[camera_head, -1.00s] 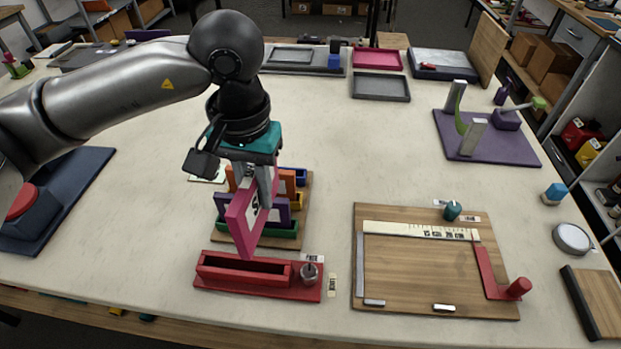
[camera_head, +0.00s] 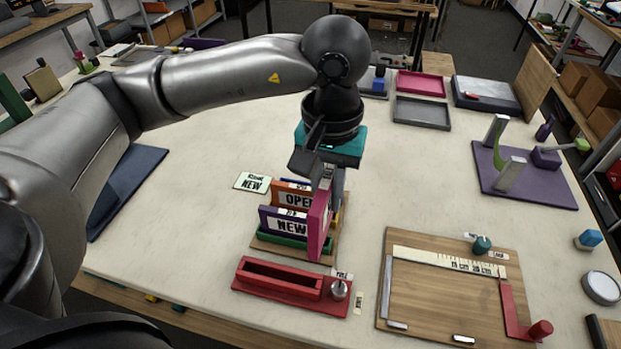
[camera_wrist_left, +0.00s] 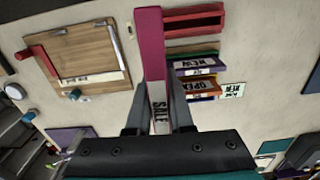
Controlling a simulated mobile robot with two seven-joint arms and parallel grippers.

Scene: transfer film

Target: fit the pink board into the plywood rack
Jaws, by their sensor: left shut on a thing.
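The pink board (camera_head: 318,222) hangs upright from my left gripper (camera_head: 329,187), which is shut on its upper part. In the head view it appears nearly edge-on, in front of the right part of the plywood rack (camera_head: 262,247). Whether it touches the rack is unclear. The rack holds an orange OPEN panel (camera_head: 283,197), a purple NEW panel (camera_head: 270,222) and a low green bar (camera_head: 270,238), with blue and yellow parts partly hidden behind. In the left wrist view the board (camera_wrist_left: 151,45) runs between the fingers, with a SALE label. My right gripper is not in view.
A red slotted tray (camera_head: 250,286) lies just in front of the rack. A wooden board with a ruler (camera_head: 430,300) is to the right. A NEW card (camera_head: 252,182) lies behind left. The table right of the rack, toward the grey tray (camera_head: 422,113), is clear.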

